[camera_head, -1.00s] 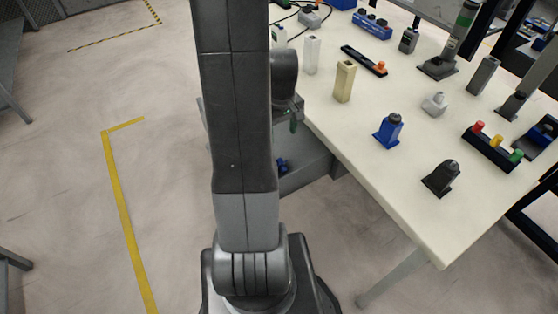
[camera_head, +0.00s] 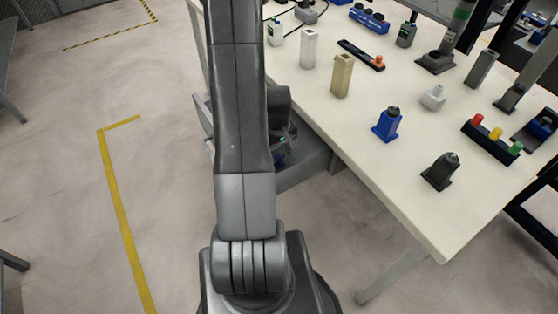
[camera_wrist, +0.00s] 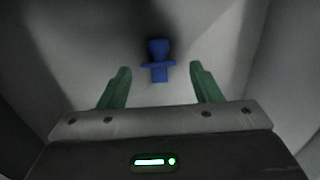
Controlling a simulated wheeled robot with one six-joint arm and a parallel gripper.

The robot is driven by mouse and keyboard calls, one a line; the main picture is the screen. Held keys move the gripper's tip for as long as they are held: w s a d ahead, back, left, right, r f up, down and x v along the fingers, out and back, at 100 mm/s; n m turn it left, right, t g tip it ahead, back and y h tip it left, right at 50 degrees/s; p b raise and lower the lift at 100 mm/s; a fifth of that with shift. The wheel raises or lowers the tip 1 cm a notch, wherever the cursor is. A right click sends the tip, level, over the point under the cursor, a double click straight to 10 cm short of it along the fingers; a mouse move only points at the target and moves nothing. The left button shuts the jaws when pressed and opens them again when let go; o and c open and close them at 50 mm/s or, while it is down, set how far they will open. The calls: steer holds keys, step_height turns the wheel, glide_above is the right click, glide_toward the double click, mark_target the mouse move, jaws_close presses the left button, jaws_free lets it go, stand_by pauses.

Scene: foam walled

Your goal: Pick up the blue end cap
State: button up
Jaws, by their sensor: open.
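The blue end cap (camera_wrist: 157,62) lies on a pale grey surface inside a grey walled space, ahead of my gripper in the wrist view. It has a rounded block, a wider flange and a narrower stub. My gripper (camera_wrist: 160,70) is open, with its green fingers on either side of the cap in the picture. Clear gaps show on both sides, and nothing is held. In the head view, a small bit of blue (camera_head: 279,160) shows below my wrist at the grey drawer or bin; my arm hides much of that area.
The grey drawer or bin (camera_head: 306,172) sits beside the white table's (camera_head: 420,215) near edge. On the table stand a blue block with a dark knob (camera_head: 387,124), a dark block (camera_head: 441,171), a beige post (camera_head: 342,76) and other parts. Open floor lies left.

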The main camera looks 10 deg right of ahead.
steer(key=shift+f, duration=0.95)
steer(key=c, duration=1.1)
steer(key=shift+o, duration=0.2)
